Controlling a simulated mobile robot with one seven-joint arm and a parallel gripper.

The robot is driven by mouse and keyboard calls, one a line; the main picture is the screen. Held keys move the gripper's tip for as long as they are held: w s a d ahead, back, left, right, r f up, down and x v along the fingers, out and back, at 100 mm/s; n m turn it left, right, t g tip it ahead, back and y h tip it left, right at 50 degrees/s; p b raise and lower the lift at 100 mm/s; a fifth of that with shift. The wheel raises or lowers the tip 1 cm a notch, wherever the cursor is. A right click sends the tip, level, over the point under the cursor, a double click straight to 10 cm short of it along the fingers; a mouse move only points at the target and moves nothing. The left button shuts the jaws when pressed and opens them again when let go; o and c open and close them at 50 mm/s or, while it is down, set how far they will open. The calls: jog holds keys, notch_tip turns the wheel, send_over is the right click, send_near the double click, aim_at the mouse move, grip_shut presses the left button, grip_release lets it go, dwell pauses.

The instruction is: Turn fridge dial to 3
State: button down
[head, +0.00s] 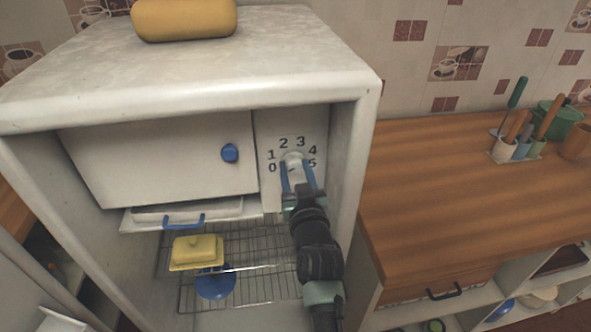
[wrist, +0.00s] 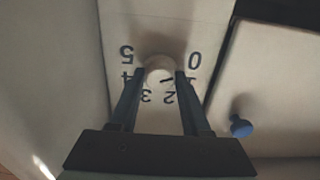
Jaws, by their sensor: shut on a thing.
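The fridge dial (head: 293,158) is a pale round knob on the panel inside the open fridge, with numbers 0 to 5 around it. It also shows upside down in the wrist view (wrist: 159,68). A short dark mark shows on the knob's face; I cannot tell exactly which number it points to. My gripper (head: 299,178) reaches up from below in the head view. Its two blue fingers (wrist: 156,84) are shut on the dial, one on each side. In the wrist view a finger covers the number 1 and the 4 is partly covered.
The freezer door (head: 165,160) with a blue knob (head: 230,153) is left of the panel. Below are a wire shelf (head: 255,270), a yellow butter dish (head: 196,252) and a blue bowl (head: 216,284). The fridge side wall (head: 357,150) stands close to my gripper's right.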

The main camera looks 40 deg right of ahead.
dwell(0.3)
jog(key=m, duration=0.6)
jog(key=shift+m, duration=0.4)
jog(key=m+p, duration=0.1)
jog(key=m, duration=0.5)
jog(key=m+p, duration=0.1)
jog(key=m, duration=0.3)
jog(key=m+p, duration=0.1)
jog(key=m, duration=0.2)
jog(key=shift+m, duration=0.3)
jog(key=m+p, duration=0.1)
jog(key=m, duration=0.5)
jog(key=shift+m, duration=0.3)
